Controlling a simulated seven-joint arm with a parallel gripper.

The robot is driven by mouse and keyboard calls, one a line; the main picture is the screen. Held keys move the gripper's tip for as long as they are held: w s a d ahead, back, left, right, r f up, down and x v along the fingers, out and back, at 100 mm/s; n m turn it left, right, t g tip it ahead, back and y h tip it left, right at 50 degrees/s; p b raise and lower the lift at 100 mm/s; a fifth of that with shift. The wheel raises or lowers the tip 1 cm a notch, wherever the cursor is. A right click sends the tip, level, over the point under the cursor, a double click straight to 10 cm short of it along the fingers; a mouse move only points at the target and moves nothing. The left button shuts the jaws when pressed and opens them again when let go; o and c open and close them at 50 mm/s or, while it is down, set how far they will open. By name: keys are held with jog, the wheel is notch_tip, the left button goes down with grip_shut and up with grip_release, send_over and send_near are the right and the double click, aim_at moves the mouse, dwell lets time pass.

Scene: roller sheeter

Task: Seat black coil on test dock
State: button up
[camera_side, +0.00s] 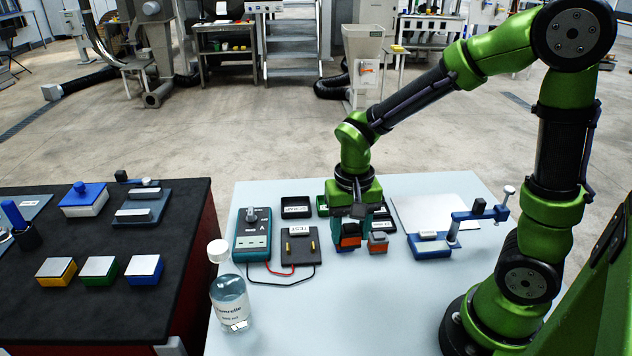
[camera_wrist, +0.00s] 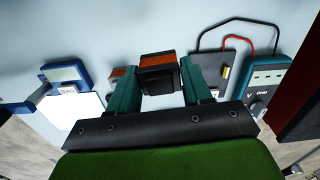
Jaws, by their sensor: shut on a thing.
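The black coil (camera_side: 349,241), a dark block with an orange-brown band, is between the teal fingers of my gripper (camera_side: 350,246). In the wrist view the black coil (camera_wrist: 158,72) sits between the two fingertips, and my gripper (camera_wrist: 160,80) is shut on it. In the side view it is low over the table; I cannot tell whether it touches. The test dock (camera_side: 301,258) is a dark plate with a TEST label and two brass pins, left of my gripper. In the wrist view the test dock (camera_wrist: 212,68) shows partly, behind the right finger.
A teal meter (camera_side: 252,236) is wired to the dock by red and black leads. A second coil (camera_side: 378,242) stands close right of my gripper. Several small trays (camera_side: 296,206) lie behind.

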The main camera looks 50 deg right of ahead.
jog(key=w+a+m, duration=0.1)
jog(key=w+a, duration=0.1)
jog(key=w, duration=1)
jog(key=shift+s+f, duration=0.15)
jog(key=shift+f, duration=1.2)
jog(key=shift+s+f, duration=0.1)
jog(key=shift+f, duration=1.2)
jog(key=shift+f, duration=1.05)
jog(key=o, duration=1.6)
jog(key=shift+r, duration=3.55)
